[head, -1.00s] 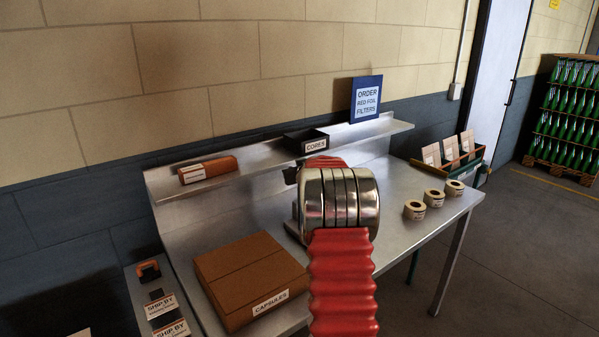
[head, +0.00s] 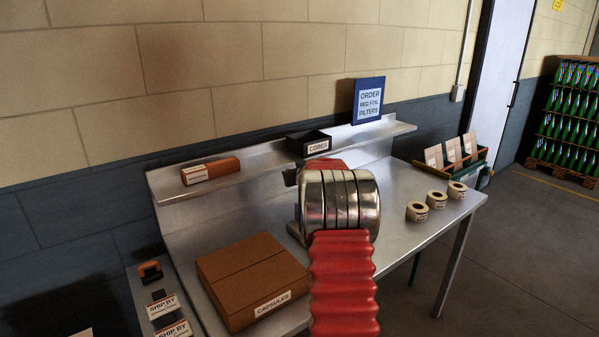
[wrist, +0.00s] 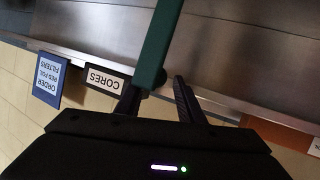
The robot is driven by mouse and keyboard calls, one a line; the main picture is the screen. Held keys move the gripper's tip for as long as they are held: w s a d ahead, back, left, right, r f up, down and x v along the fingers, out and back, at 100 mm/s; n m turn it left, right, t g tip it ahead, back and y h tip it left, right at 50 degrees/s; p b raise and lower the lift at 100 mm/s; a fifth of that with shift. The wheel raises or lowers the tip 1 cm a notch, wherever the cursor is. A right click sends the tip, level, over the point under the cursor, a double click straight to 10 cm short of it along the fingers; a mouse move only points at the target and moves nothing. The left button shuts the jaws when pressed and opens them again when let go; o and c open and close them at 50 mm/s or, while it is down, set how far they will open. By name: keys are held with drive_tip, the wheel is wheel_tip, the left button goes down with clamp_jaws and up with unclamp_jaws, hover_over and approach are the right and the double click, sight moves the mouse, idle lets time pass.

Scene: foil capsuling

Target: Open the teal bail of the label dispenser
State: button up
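A teal bar (wrist: 160,40), which looks like the bail, runs down from the top edge of the wrist view. Its lower end lies between the fingertips of my gripper (wrist: 160,86). The bar is close to the left finger and overlaps its tip. A gap shows between the bar and the right finger, so the fingers stand apart. I cannot tell whether the bar touches the left finger.
A CAPSULES carton (head: 250,272) sits on the bench (head: 400,240) at front left. Three label rolls (head: 437,199) stand at the right. The back shelf holds a CORES box (head: 316,147), an orange-brown box (head: 211,171) and a blue sign (head: 368,100). The bench right of my arm has bare room.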

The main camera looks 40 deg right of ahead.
drive_tip(key=shift+o, duration=0.6)
drive_tip(key=shift+s+d+f, duration=0.1)
drive_tip(key=shift+s+f, duration=0.1)
drive_tip(key=shift+f, duration=0.4)
drive_tip(key=shift+s+d+f, duration=0.1)
drive_tip(key=shift+s+f, duration=0.05)
drive_tip(key=shift+f, duration=0.4)
drive_tip(key=shift+g, duration=0.3)
drive_tip(key=shift+w+a+r, duration=0.1)
drive_tip(key=shift+w+r, duration=0.1)
drive_tip(key=shift+r, duration=0.05)
drive_tip(key=shift+s+a+r, duration=0.3)
drive_tip(key=shift+s+r, duration=0.05)
drive_tip(key=shift+s, duration=0.05)
drive_tip(key=v, duration=1.2)
drive_tip(key=shift+s+f, duration=0.2)
drive_tip(key=shift+s, duration=0.35)
drive_tip(key=shift+d, duration=0.15)
